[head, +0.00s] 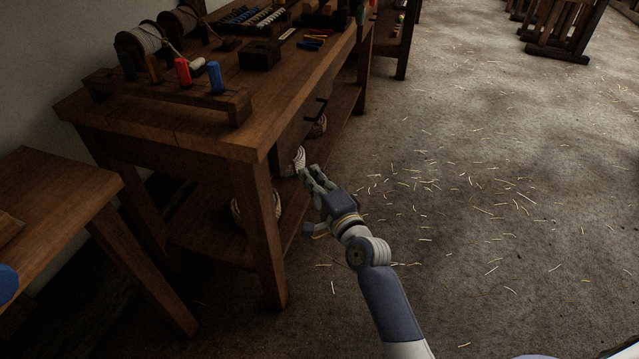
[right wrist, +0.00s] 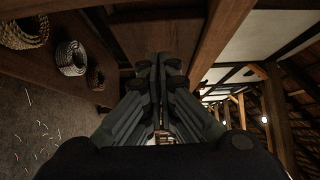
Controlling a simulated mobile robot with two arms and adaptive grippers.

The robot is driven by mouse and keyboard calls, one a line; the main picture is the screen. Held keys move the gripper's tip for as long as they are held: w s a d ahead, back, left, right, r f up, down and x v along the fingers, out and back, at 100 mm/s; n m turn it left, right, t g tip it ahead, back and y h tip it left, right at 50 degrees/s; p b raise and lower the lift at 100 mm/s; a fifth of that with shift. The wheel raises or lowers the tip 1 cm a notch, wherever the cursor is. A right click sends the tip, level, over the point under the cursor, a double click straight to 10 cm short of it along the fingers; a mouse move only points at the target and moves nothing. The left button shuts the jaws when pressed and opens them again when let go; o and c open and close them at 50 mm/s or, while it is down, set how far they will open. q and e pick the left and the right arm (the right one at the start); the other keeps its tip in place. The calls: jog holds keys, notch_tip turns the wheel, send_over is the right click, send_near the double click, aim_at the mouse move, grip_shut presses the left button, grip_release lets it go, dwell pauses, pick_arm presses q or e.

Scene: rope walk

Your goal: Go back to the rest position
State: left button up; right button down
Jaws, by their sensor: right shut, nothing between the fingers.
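My right gripper (head: 312,175) is out in front of the side of the wooden workbench (head: 240,140), near a drawer front with a dark handle (head: 316,110). In the right wrist view the fingers of my right gripper (right wrist: 159,62) lie together, with nothing between them. Whether the fingertips touch the bench cannot be told. My left gripper is not in view; only a blue rounded piece shows at the left edge.
Rope coils (head: 298,160) sit on the bench's lower shelf. Spools (head: 140,42), red and blue handles (head: 184,72) and a small dark box (head: 259,54) stand on top. A lower table (head: 60,190) is at left. The straw-strewn floor (head: 500,190) at right is open.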

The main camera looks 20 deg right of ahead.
jog(key=shift+s+d, duration=0.15)
jog(key=shift+s, duration=0.55)
jog(key=shift+s+d, duration=0.15)
jog(key=shift+s, duration=0.55)
